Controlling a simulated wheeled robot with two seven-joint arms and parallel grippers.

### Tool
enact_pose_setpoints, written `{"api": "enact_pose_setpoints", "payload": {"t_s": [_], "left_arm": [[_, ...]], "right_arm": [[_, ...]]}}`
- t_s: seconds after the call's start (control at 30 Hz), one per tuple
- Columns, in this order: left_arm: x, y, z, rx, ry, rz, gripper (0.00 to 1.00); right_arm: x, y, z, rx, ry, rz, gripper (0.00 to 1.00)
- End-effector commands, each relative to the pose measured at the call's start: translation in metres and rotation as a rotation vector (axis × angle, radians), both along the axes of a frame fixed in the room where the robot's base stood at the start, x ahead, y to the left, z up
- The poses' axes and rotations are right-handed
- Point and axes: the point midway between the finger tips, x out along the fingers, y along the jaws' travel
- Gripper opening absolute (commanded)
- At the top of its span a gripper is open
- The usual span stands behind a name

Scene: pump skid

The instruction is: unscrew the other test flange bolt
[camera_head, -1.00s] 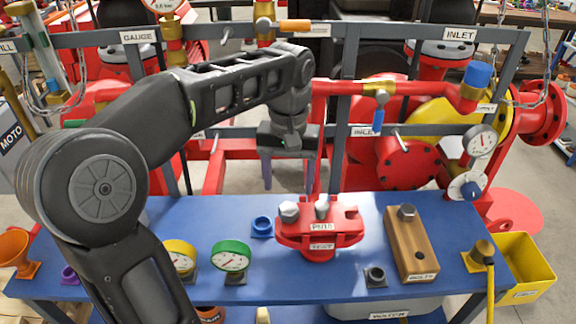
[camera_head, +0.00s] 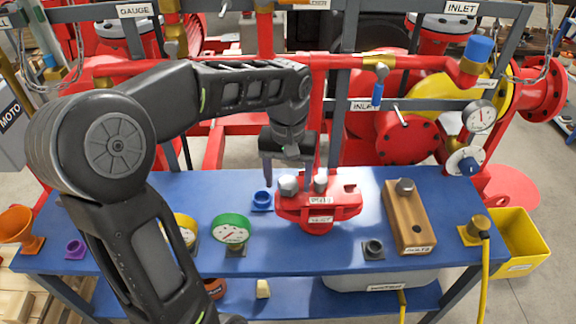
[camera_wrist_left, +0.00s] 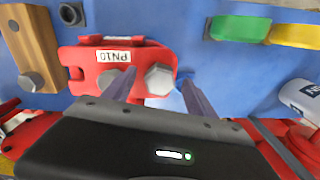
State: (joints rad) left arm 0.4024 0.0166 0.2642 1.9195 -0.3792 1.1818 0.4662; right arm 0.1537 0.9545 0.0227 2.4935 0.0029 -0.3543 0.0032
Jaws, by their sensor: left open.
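The red test flange (camera_head: 318,212) sits on the blue bench, with two grey hex bolt heads showing on top, a left one (camera_head: 289,186) and a right one (camera_head: 320,184). My left gripper (camera_head: 291,176) is open and empty, pointing down just behind and above the flange. In the left wrist view its fingertips (camera_wrist_left: 158,80) appear on either side of one hex bolt head (camera_wrist_left: 160,79); I cannot tell that they touch it. The other bolt head (camera_wrist_left: 110,80) is partly hidden by a finger. A bolt (camera_head: 405,186) stands in the wooden block (camera_head: 408,222). My right gripper is not in view.
Green (camera_head: 231,228) and yellow gauges stand left of the flange, near a blue ring (camera_head: 262,199). A dark fitting (camera_head: 373,249) lies in front, and a yellow bin (camera_head: 520,242) is at right. Red pipes and the grey frame rise behind the bench.

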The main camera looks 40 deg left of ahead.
Motion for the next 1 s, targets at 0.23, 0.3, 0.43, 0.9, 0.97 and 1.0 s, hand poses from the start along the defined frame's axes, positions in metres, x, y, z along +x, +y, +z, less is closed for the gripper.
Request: {"api": "enact_pose_setpoints", "payload": {"t_s": [0.23, 0.3, 0.43, 0.9, 0.97, 1.0], "left_arm": [[0.0, 0.0, -0.005, -0.001, 0.0, 0.001, 0.66], [0.0, 0.0, -0.0049, -0.001, 0.0, 0.001, 0.66], [0.0, 0.0, -0.0048, 0.0, 0.0, 0.001, 0.57], [0.0, 0.0, -0.0046, 0.0, 0.0, 0.001, 0.19], [0.0, 0.0, -0.0046, 0.0, 0.0, 0.001, 0.14], [0.0, 0.0, -0.0046, 0.0, 0.0, 0.001, 0.11]], "right_arm": [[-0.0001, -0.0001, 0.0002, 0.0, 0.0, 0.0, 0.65], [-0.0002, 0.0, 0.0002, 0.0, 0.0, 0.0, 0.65], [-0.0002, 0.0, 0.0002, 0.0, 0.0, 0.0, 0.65], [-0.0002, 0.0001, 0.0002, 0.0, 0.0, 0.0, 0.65], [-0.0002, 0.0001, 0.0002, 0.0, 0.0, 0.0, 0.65], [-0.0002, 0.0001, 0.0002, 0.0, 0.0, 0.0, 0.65]]}}
